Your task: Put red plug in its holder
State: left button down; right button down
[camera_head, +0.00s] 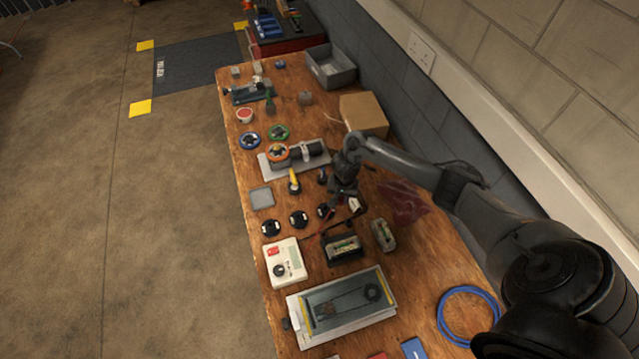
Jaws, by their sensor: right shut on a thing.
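My right gripper (352,204) reaches in from the right and points down over the middle of the workbench. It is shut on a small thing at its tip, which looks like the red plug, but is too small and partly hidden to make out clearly. A thin dark and reddish lead (324,228) runs beside the tip toward a dark battery-like unit (343,248). Black round holders (298,219) stand in a row left of the gripper; another (271,228) is at the bench edge. I cannot tell which holder is the red plug's. My left gripper is not in view.
A white box with a red switch (285,262) and a framed tray (340,305) stand nearer. A second unit (384,235), a dark red cloth (403,202) and a blue cable coil (468,316) lie right. A cardboard box (363,114) and wall lie behind.

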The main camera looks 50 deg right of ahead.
jog(key=shift+s+d+f+b, duration=0.1)
jog(key=shift+s+f+b, duration=0.6)
jog(key=shift+f+b, duration=0.45)
jog(key=shift+s+d+f+b, duration=0.1)
jog(key=shift+s+f+b, duration=0.6)
jog(key=shift+f+b, duration=0.4)
jog(key=shift+s+f+b, duration=0.7)
jog(key=shift+f+b, duration=0.2)
jog(key=shift+f, duration=0.45)
jog(key=shift+f, duration=0.3)
jog(key=shift+f+b, duration=0.5)
jog(key=shift+f, duration=0.4)
jog(key=c, duration=0.9)
grip_release()
jog(key=shift+r, duration=0.1)
